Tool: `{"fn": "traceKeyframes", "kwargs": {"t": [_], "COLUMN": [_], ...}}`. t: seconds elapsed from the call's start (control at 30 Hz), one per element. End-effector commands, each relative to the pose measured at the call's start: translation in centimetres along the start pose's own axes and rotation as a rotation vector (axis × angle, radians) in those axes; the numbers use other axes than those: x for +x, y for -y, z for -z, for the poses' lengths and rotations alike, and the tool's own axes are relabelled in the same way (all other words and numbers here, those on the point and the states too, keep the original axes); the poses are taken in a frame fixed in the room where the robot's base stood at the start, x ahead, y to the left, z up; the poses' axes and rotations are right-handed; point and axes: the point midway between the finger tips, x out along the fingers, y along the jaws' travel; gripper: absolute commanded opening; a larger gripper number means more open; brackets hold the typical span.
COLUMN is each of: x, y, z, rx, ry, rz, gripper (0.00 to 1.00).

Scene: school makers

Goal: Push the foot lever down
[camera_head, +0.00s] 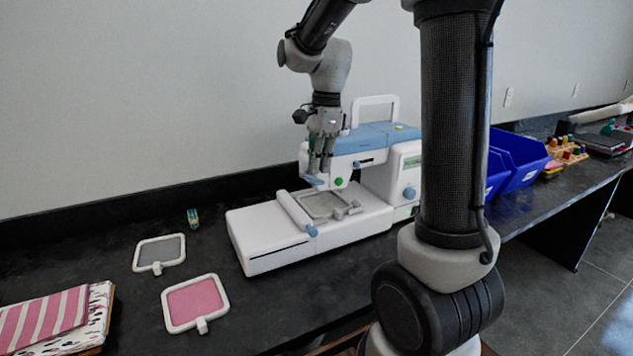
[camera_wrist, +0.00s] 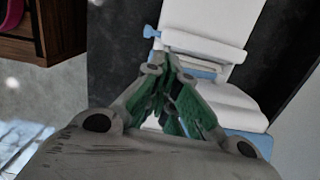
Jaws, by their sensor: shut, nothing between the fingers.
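The white and light-blue embroidery machine (camera_head: 375,180) stands on the dark bench, with a grey hoop (camera_head: 325,204) on its bed. My gripper (camera_head: 320,176) is shut and empty, pointing down in front of the machine's head, close to a small light-blue part (camera_head: 314,181) there. I cannot tell whether this part is the foot lever or whether the fingers touch it. The fingers hide some of the head. In the wrist view the green-padded fingers (camera_wrist: 170,82) are together, with the white machine body (camera_wrist: 212,28) beyond them.
A grey hoop (camera_head: 160,252) and a pink hoop (camera_head: 194,302) lie on the bench at left, near striped fabric (camera_head: 42,318). A small green item (camera_head: 193,217) lies behind them. Blue bins (camera_head: 522,165) stand right of the machine. A wall runs behind the bench.

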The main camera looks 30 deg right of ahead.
Motion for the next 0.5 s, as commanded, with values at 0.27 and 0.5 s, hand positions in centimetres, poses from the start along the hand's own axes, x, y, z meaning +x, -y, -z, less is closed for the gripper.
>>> {"fn": "traceKeyframes", "kwargs": {"t": [0.27,0.5], "x": [1.4,1.5], "y": [0.0,0.0], "z": [0.0,0.0], "rx": [0.0,-0.001], "ry": [0.0,0.0], "rz": [0.001,0.001], "gripper": [0.0,0.0]}}
